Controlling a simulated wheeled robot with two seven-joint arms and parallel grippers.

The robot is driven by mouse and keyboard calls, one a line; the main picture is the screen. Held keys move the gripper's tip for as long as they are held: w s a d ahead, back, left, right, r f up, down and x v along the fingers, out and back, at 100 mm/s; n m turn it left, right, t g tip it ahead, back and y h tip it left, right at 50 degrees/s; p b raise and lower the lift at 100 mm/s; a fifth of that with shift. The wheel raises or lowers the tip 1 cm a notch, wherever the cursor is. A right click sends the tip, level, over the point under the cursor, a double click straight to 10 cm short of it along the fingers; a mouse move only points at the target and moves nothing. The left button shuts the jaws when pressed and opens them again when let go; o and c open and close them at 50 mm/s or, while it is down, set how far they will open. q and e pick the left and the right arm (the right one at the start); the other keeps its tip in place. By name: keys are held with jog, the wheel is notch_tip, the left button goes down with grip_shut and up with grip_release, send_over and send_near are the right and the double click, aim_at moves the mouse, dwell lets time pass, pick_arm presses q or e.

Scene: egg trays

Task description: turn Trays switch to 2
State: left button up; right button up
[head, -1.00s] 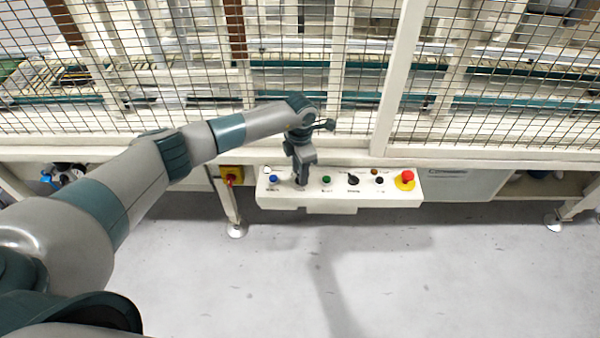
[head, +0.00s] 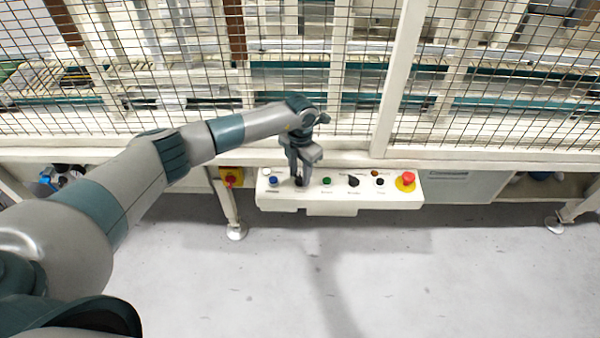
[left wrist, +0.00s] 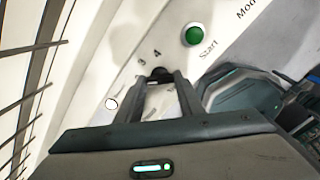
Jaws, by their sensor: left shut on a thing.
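The white control panel (head: 335,196) hangs under the front beam of the caged machine. My left gripper (head: 299,180) points down at the panel, between the blue button (head: 272,181) and the green button (head: 327,181). In the left wrist view my left gripper (left wrist: 159,82) is shut on a small dark knob (left wrist: 159,73), the Trays switch. The numbers 3 and 4 show beside the knob; its other markings are hidden by the fingers. The green Start button (left wrist: 194,35) is close by, clear of the fingers. My right gripper is not in view.
Right of the green button are a black selector (head: 353,181), a black button (head: 380,182) and a red emergency stop (head: 407,178). A yellow and red switch (head: 231,177) is left of the panel. Wire mesh stands behind; the floor in front is clear.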

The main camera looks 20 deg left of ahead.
aim_at(300, 176)
pick_arm(q)
jog(key=o, duration=1.1)
jog(key=shift+c, duration=0.2)
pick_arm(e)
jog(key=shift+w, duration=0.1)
pick_arm(q)
jog(key=shift+r, duration=0.1)
jog(key=shift+r, duration=0.4)
notch_tip(300, 176, up, 16)
jog(key=b, duration=0.3)
jog(key=shift+r, duration=0.25)
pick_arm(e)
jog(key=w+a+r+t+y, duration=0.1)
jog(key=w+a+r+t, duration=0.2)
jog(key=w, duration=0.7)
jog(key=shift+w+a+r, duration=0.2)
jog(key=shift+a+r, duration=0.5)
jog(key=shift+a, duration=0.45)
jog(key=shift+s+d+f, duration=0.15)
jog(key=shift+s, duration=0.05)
